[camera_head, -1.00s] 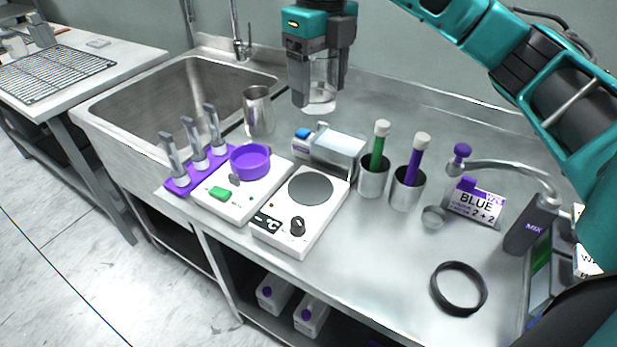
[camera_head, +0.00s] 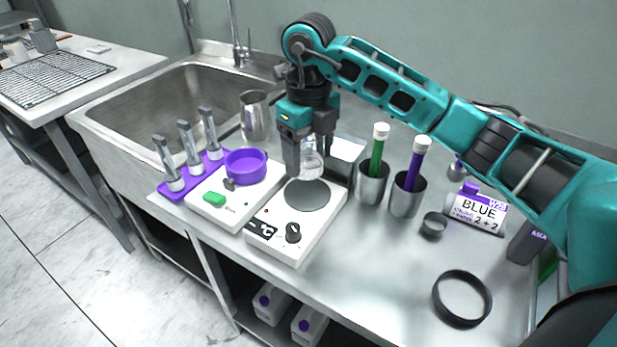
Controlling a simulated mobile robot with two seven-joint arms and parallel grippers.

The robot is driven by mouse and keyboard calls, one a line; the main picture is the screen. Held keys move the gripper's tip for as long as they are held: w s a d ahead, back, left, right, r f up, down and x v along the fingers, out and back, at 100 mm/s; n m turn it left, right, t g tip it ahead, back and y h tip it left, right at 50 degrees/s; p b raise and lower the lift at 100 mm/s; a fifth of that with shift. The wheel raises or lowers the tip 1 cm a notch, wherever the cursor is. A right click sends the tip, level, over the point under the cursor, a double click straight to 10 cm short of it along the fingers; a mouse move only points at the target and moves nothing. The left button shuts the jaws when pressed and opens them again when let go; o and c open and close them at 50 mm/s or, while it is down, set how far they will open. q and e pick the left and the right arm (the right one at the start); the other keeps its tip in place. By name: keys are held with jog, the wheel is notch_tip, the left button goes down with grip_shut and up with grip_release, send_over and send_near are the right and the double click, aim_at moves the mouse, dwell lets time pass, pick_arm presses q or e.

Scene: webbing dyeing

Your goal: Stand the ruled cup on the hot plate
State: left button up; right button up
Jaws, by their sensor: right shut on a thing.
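The ruled cup (camera_head: 311,164) is a clear glass beaker. My right gripper (camera_head: 309,170) is shut on it and holds it upright over the back part of the hot plate. The hot plate (camera_head: 275,232) is a white box with a round dark heating disc (camera_head: 308,196), a black knob and a display on its front. The cup's base is close to the disc's back edge; I cannot tell whether it touches. The fingers hide part of the cup. My left gripper is not in view.
Left of the hot plate is a white scale (camera_head: 225,208) with a purple dish (camera_head: 245,166). Two metal cups (camera_head: 373,188) with green and purple tubes stand close on the right. A metal jug (camera_head: 254,117) stands behind. A black ring (camera_head: 462,299) lies at front right.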

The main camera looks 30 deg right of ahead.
jog(key=shift+f, duration=2.75)
jog(key=shift+f, duration=0.2)
jog(key=o, duration=1.1)
jog(key=shift+r, duration=0.1)
notch_tip(320, 180, up, 12)
jog(key=shift+r, duration=0.1)
